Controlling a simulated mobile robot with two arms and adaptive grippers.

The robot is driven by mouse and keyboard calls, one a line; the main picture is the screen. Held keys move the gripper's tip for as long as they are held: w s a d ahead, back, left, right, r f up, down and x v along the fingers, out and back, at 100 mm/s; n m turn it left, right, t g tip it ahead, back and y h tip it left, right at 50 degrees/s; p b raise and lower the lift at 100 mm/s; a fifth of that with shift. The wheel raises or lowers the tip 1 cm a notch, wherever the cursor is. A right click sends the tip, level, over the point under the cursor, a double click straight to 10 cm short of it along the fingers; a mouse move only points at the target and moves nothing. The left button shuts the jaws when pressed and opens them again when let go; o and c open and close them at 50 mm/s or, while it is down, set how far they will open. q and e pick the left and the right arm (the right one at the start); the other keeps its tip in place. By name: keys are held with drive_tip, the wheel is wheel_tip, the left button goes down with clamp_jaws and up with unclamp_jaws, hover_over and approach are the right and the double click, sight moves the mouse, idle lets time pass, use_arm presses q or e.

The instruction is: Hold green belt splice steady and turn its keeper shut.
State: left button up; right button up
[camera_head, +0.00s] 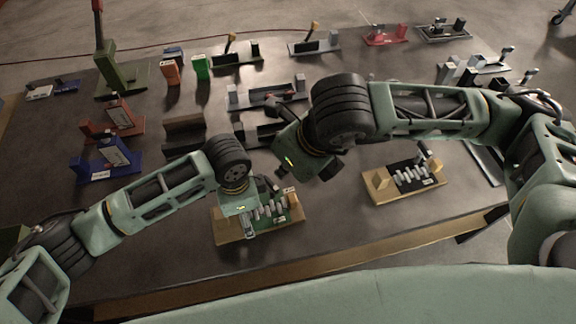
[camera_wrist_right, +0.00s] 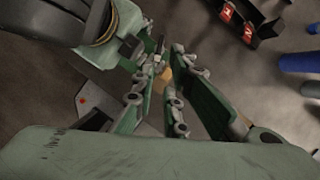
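The green belt splice (camera_head: 268,214), a row of grey pieces with green parts, sits on a tan board near the table's front edge. My left gripper (camera_head: 248,228) is down at the left part of the splice and covers some of it. I cannot tell whether its fingers are shut on it. My right gripper (camera_head: 281,178) is above and behind the splice, apart from it, pointing down. In the right wrist view its fingers (camera_wrist_right: 163,85) are apart with a gap between them. A tan block (camera_wrist_right: 166,77) shows beyond them. I cannot make out the keeper clearly.
A similar tan board (camera_head: 405,180) with a dark base and grey pieces stands to the right. Red (camera_head: 118,118) and blue (camera_head: 105,160) fixtures stand at the left. More fixtures line the back. Bare table lies between the two tan boards.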

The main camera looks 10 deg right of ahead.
sight(271, 189)
drive_tip(key=w+d+m, duration=0.1)
drive_tip(key=m, duration=0.1)
drive_tip(key=w+d+f+m+g, duration=0.1)
drive_tip(key=w+m, duration=0.1)
drive_tip(key=m, duration=0.1)
drive_tip(key=w+d+m+g, duration=0.1)
drive_tip(key=w+d+m, duration=0.1)
drive_tip(key=m, duration=0.1)
drive_tip(key=shift+w+d+f+h, duration=0.1)
drive_tip(key=shift+w+f+h, duration=0.15)
drive_tip(key=shift+f+h, duration=0.15)
clamp_jaws()
drive_tip(key=w+d+m+g+y, duration=0.2)
drive_tip(key=w+d+m+g, duration=0.25)
drive_tip(key=m, duration=0.65)
drive_tip(key=shift+t, duration=0.45)
drive_tip(key=shift+s+a+f, duration=0.7)
drive_tip(key=shift+a+f, duration=0.35)
drive_tip(key=shift+f, duration=0.6)
drive_tip(key=shift+s+a+f, duration=0.7)
drive_tip(key=shift+a+f, duration=0.35)
drive_tip(key=shift+f, duration=0.6)
drive_tip(key=shift+s+a+f, duration=0.7)
drive_tip(key=shift+a+f, duration=0.35)
drive_tip(key=shift+f, duration=0.6)
drive_tip(key=shift+s+m, duration=0.1)
drive_tip(key=shift+m, duration=0.2)
